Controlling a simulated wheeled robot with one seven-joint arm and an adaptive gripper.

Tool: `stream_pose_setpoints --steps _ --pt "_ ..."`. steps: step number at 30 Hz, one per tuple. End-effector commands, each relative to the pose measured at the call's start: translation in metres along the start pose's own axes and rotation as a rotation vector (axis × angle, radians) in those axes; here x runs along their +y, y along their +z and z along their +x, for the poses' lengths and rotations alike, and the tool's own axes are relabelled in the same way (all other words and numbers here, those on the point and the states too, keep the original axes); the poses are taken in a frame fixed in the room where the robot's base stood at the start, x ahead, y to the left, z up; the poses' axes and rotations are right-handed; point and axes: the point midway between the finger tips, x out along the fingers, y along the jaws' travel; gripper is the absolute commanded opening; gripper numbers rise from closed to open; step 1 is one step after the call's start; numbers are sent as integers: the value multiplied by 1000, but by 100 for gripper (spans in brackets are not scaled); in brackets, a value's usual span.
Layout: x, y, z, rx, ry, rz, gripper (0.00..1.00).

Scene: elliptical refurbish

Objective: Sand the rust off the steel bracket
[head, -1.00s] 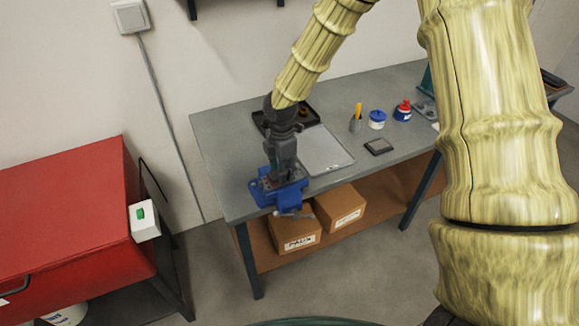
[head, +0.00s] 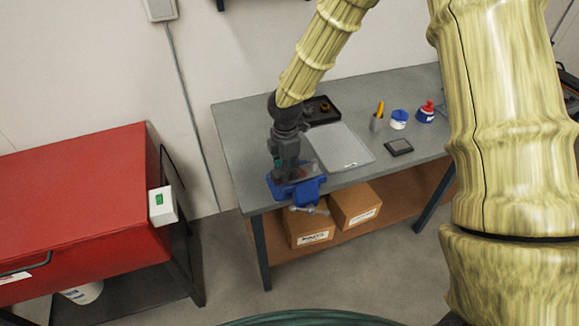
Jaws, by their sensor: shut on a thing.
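My gripper (head: 286,174) points down at the blue vise (head: 309,191) on the front left corner of the grey workbench. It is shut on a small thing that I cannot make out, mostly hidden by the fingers. The fingertips are over the left part of the vise. A small reddish-brown patch (head: 301,172) shows at the vise jaws beside the fingers. It may be the rusty bracket, but it is too small and covered to be sure. I cannot tell whether the held thing touches it.
Cardboard boxes (head: 310,228) sit below. A red cabinet (head: 80,200) stands left.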

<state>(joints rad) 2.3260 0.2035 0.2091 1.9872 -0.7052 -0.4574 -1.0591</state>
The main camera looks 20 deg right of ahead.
Motion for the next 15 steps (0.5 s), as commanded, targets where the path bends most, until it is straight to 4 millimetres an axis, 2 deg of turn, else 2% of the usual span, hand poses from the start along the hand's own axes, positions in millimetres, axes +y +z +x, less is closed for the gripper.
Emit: stream_pose_setpoints --steps 7,15 --pt "0 0 -3 0 0 -1 0" --pt "0 0 -23 0 1 -1 0"
